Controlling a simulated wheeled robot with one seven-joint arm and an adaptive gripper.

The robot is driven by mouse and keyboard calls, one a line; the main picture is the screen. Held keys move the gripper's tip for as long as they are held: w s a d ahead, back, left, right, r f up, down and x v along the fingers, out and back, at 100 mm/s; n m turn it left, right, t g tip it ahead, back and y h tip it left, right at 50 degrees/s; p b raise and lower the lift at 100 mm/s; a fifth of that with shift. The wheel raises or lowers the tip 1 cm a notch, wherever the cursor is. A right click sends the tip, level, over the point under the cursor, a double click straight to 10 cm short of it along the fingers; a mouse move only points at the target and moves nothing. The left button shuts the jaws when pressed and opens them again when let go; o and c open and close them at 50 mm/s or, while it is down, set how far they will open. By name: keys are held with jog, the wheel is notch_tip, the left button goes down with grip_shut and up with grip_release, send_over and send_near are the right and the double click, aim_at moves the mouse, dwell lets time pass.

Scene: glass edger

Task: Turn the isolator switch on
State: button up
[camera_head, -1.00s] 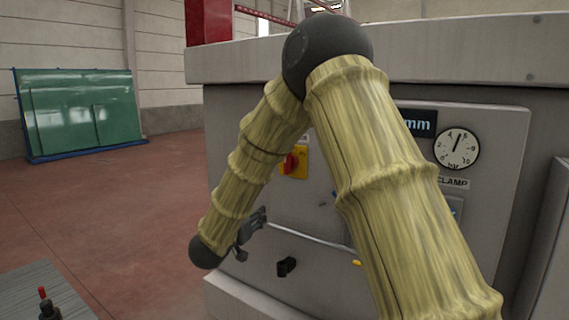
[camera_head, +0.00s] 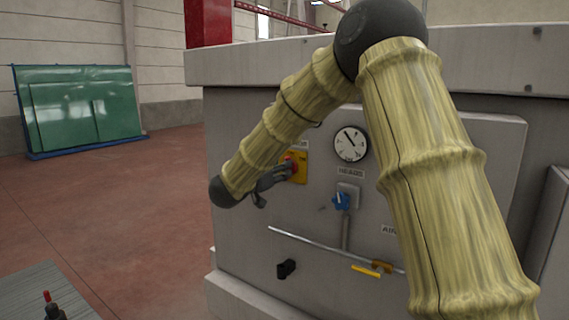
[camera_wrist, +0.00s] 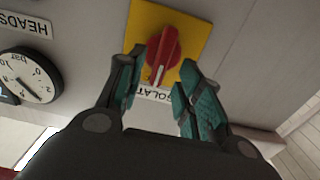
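The isolator switch is a red rotary knob (camera_wrist: 163,50) on a yellow square plate (camera_wrist: 190,26), mounted on the grey machine panel. In the head view the yellow plate (camera_head: 301,168) shows behind my gripper (camera_head: 281,174), which partly hides the knob. In the wrist view my gripper (camera_wrist: 156,92) is open, its two teal-padded fingers spread on either side of the knob's lower end. Whether either finger touches the knob I cannot tell. A white mark on the knob points toward the partly covered "ISOLAT..." label (camera_wrist: 157,94).
A metal rail (camera_head: 300,238), a black knob (camera_head: 286,268) and a yellow lever (camera_head: 366,271) sit lower. Green glass sheets (camera_head: 80,108) stand far left; red floor between is open.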

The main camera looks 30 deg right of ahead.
jog(key=x, duration=0.3)
jog(key=shift+p, duration=0.35)
grip_shut()
